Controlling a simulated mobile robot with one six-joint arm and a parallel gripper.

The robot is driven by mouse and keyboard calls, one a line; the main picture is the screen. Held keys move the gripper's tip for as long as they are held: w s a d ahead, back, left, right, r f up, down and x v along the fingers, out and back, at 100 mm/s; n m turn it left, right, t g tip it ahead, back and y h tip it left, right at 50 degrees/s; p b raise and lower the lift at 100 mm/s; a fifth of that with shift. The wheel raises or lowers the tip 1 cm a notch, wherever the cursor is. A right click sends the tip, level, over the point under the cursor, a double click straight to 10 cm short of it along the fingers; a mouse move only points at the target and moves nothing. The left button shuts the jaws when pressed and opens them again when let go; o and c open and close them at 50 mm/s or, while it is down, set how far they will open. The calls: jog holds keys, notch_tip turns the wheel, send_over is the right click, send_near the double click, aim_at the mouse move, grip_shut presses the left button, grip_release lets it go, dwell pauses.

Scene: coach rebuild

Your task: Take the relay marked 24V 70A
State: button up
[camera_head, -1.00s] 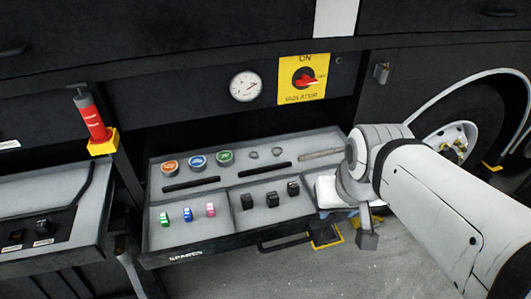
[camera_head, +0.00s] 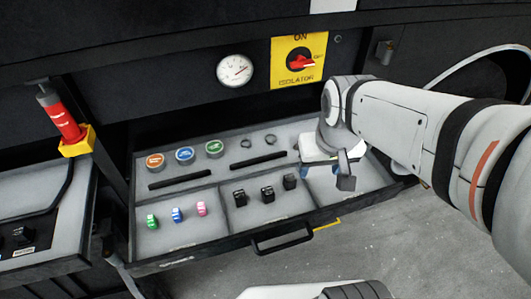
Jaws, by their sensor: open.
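Three small black relays stand in a row in the front middle compartment of the spares drawer (camera_head: 290,237): a left one (camera_head: 240,198), a middle one (camera_head: 267,194) and a right one (camera_head: 290,182). Their markings are too small to read, so I cannot tell which is 24V 70A. My gripper (camera_head: 320,171) hangs over the right part of the drawer, just right of the right relay and apart from it. It is open with nothing seen between its fingers. The fingers are partly hidden behind my wrist.
Coloured fuses (camera_head: 177,215) stand in the front left compartment. Round tins (camera_head: 185,154), rings (camera_head: 258,142) and black bars (camera_head: 258,162) lie in the back row. A drawer handle (camera_head: 283,240) juts out in front. A yellow isolator panel (camera_head: 299,62) and a gauge (camera_head: 235,70) are behind.

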jog(key=w+a+f+n+g, duration=0.2)
jog(key=w+a+f, duration=0.4)
jog(key=f, duration=0.1)
jog(key=n, duration=0.1)
send_over(268, 190)
jog(key=shift+g, duration=0.4)
notch_tip(268, 190, down, 6)
jog(key=shift+f+b, duration=0.1)
jog(key=shift+b, duration=0.25)
jog(key=shift+a+f, duration=0.1)
jog(key=shift+f, duration=0.2)
jog(key=shift+s+f+p, duration=0.1)
jog(key=shift+f+p, duration=0.7)
jog(key=shift+f, duration=3)
jog(key=shift+c, duration=0.5)
jog(key=c, duration=1)
jog(key=shift+o, duration=0.2)
